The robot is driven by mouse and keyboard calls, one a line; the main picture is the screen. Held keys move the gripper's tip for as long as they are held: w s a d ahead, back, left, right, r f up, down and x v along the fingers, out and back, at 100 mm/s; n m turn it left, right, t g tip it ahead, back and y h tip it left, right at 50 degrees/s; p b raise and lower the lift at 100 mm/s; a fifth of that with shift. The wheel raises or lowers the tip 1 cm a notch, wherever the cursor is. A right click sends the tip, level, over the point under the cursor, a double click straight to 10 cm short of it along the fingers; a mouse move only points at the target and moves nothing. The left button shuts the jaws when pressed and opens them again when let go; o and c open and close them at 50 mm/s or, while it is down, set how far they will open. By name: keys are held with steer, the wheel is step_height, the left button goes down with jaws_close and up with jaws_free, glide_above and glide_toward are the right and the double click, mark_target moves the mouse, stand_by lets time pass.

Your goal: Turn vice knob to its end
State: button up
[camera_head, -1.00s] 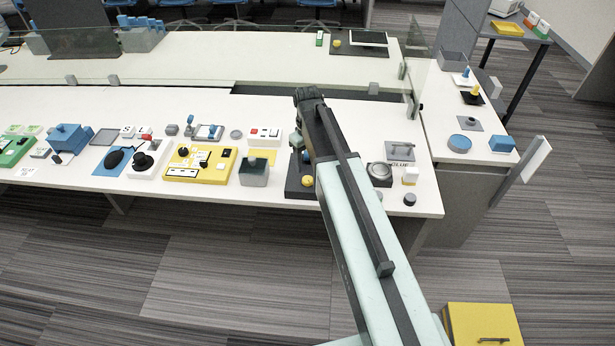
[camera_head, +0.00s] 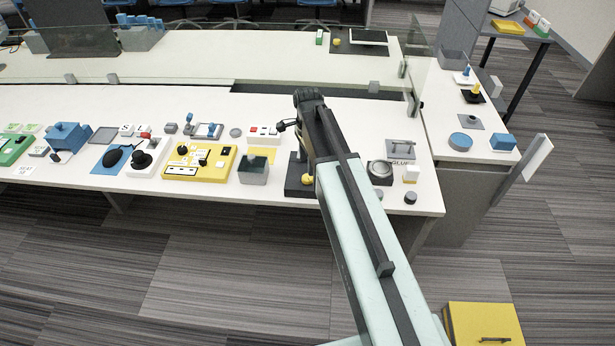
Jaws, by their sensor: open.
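A blue block-shaped device (camera_head: 68,136), which looks like the vice, stands at the left of the white table. A small dark knob (camera_head: 56,157) shows low on its front; its turn angle is too small to read. My gripper (camera_head: 284,126) is open and empty, partly hidden by my arm. It is above the table, far to the right of the blue device and touching nothing that I can see.
Between them stand a black mouse (camera_head: 115,158) on a blue mat, a joystick box (camera_head: 147,160), a yellow panel (camera_head: 200,163) and a grey bin (camera_head: 253,172). A dark base with a yellow ball (camera_head: 307,180) is beside my arm. A clear screen stands behind.

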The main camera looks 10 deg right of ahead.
mark_target(307, 177)
step_height(307, 177, down, 7)
steer(key=b, duration=0.6)
steer(key=shift+r, duration=0.2)
jaws_close()
